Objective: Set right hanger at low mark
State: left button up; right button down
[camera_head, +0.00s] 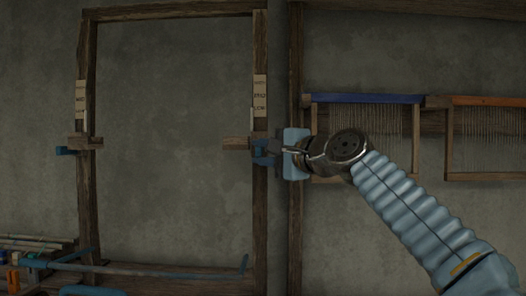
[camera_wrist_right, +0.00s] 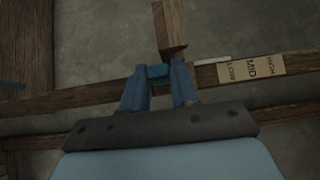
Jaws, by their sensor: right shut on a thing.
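The right hanger is a wooden block (camera_head: 237,143) on the right upright (camera_head: 261,200) of the loom frame; it also shows in the wrist view (camera_wrist_right: 169,28). My right gripper (camera_head: 268,151) is shut on its small blue clamp (camera_wrist_right: 158,71). A pale label plate (camera_head: 260,92) reads LOW, MID and HIGH in the wrist view (camera_wrist_right: 251,68), with LOW nearest the hanger. A thin white pointer (camera_wrist_right: 211,60) lies along the upright, its tip beside the LOW end. The left hanger (camera_head: 86,142) sits below its own plate (camera_head: 81,100). My left gripper is not recognisable.
Two heddle frames, one with a blue bar (camera_head: 362,98) and one with an orange bar (camera_head: 490,101), hang at the right behind my right arm. A blue rod (camera_head: 150,269) crosses low at the left. The space between the uprights is clear.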

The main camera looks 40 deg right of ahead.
jog(key=shift+w+f, duration=0.1)
jog(key=shift+f, duration=0.35)
jog(key=c, duration=1)
grip_release()
jog(key=shift+r, duration=0.1)
jog(key=shift+o, duration=0.2)
jog(key=s+d+b, duration=0.1)
jog(key=s, duration=1.3)
jog(key=shift+d, duration=0.1)
